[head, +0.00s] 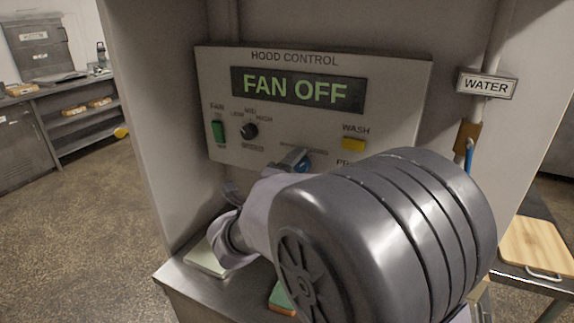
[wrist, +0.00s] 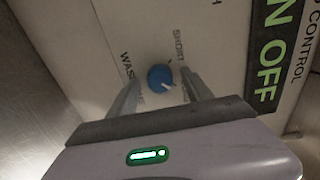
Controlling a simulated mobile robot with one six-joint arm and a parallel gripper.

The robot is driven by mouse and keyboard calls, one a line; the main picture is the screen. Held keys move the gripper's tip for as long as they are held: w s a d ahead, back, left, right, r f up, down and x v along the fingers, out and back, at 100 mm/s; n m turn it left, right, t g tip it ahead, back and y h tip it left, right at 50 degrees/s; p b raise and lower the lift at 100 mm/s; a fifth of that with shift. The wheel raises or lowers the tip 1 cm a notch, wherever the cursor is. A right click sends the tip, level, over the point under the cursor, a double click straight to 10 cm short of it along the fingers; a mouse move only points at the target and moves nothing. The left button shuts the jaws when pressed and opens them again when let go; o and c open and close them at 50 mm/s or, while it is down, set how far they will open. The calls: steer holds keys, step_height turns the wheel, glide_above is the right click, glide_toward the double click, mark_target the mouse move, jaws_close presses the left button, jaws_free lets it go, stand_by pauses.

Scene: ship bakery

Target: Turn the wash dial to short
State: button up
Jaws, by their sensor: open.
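The blue wash dial (wrist: 160,77) is on the white panel in the wrist view, with a white pointer mark toward the picture's lower right. "SHORT" is printed above and right of it, and "WASH" lettering is to its left. My gripper (wrist: 161,80) is open, with one finger on each side of the dial. I cannot tell whether either finger touches it. In the head view the dial (head: 304,164) is partly hidden by my gripper (head: 297,158), and its pointer is not readable.
The hood control panel (head: 225,75) has a display (head: 300,90) reading "FAN OFF". A black fan knob (head: 249,130), a green switch (head: 218,131) and a yellow wash button (head: 353,144) are near the dial. My arm hides the panel's lower right.

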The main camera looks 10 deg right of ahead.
steer(key=shift+w+d, duration=0.1)
steer(key=shift+w, duration=0.05)
jaws_close()
